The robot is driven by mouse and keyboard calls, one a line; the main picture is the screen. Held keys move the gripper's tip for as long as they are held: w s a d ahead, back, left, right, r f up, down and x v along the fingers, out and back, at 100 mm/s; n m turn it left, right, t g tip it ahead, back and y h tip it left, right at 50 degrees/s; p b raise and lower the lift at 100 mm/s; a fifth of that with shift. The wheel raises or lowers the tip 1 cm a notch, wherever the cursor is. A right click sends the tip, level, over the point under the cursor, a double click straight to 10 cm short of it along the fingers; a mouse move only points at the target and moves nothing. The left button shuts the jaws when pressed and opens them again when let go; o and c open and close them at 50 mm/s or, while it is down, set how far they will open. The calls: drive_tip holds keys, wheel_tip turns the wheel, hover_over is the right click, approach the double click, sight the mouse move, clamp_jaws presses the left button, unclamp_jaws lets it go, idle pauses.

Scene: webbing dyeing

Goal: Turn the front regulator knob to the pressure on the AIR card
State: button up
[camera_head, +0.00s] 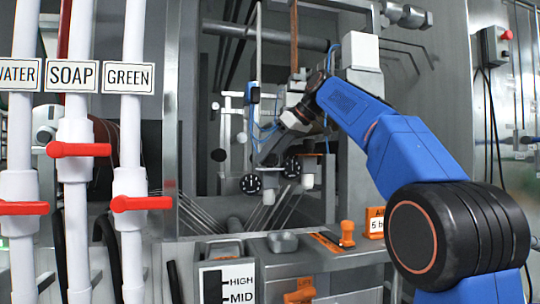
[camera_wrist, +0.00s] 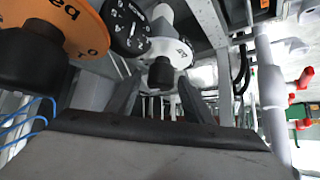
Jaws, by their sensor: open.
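In the wrist view, a black knob (camera_wrist: 161,73) sits under a white dial plate (camera_wrist: 172,50), with a black gauge (camera_wrist: 128,28) beside it. A second black knob (camera_wrist: 30,55), under an orange plate (camera_wrist: 70,22) lettered "ba", is at upper left, closer to the camera. I cannot tell which is the front one. My gripper (camera_wrist: 160,88) is open, its fingers either side of the white-plate knob in the picture; contact is unclear. The head view shows two black gauges, left (camera_head: 251,184) and right (camera_head: 292,168), below my gripper (camera_head: 268,156). The orange card (camera_head: 376,223) shows "A" and "5 b", partly hidden by my arm.
White pipes labelled WATER, SOAP (camera_head: 72,75) and GREEN (camera_head: 128,78), with red valve handles (camera_head: 142,203), stand at left. Metal frame posts (camera_head: 172,120) surround the gauges.

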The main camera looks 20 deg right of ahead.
drive_tip(key=shift+c, duration=0.6)
drive_tip(key=c, duration=0.9)
drive_tip(key=shift+m, duration=0.4)
drive_tip(key=m+t+h, duration=0.1)
drive_tip(key=m+h, duration=0.1)
drive_tip(key=shift+a+m+t, duration=0.1)
drive_tip(key=shift+m+t, duration=0.2)
drive_tip(key=shift+m, duration=0.1)
drive_tip(key=m+h, duration=0.2)
drive_tip(key=shift+m+t, duration=0.4)
drive_tip(key=m+h, duration=0.4)
drive_tip(key=m, duration=0.1)
drive_tip(key=shift+h, duration=0.3)
drive_tip(key=shift+m, duration=0.3)
